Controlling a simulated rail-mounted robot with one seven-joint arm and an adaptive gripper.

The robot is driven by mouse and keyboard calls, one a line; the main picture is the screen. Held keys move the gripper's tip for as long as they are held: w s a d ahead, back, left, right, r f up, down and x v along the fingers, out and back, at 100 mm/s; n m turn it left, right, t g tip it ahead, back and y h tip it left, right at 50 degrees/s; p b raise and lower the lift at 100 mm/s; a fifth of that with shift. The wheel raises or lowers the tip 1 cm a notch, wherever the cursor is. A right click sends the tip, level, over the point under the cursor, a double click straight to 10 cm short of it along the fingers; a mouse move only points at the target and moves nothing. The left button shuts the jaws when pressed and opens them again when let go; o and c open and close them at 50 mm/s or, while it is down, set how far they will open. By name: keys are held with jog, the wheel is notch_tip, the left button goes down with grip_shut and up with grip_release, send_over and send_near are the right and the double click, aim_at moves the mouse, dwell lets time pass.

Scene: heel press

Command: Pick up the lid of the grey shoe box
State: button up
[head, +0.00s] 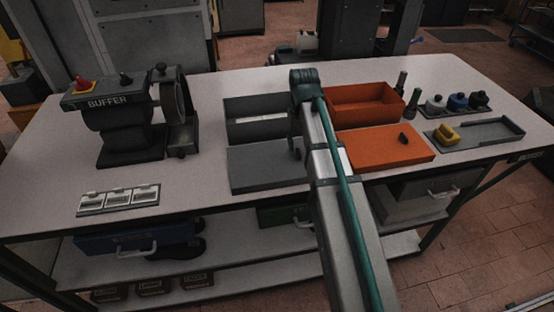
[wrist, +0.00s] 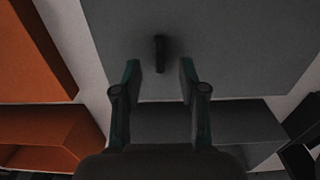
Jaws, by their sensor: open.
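The lid of the grey shoe box (head: 262,169) lies flat on the bench in front of the open grey shoe box (head: 245,106). In the wrist view the lid (wrist: 240,45) fills the upper middle, with a dark upright knob (wrist: 160,53) on it. My gripper (wrist: 160,77) is open and empty above the lid, its two fingers apart to either side of the knob's line. The knob shows just beyond the fingertips. The grey box (wrist: 245,120) lies below the lid in that view. In the head view my arm hides the lid's right part and most of my gripper.
An orange box (head: 350,112) and its orange lid (head: 375,153) with a dark knob stand close on the right. A buffer machine (head: 120,125) stands at left. A grey tray (head: 490,132), bottles and pots are at far right. The bench's left front holds three pale-labelled plates (head: 119,199).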

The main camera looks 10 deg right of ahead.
aim_at(298, 151)
jog(key=shift+f+p, duration=0.6)
jog(key=shift+f, duration=1.25)
jog(key=shift+c, duration=0.2)
grip_shut()
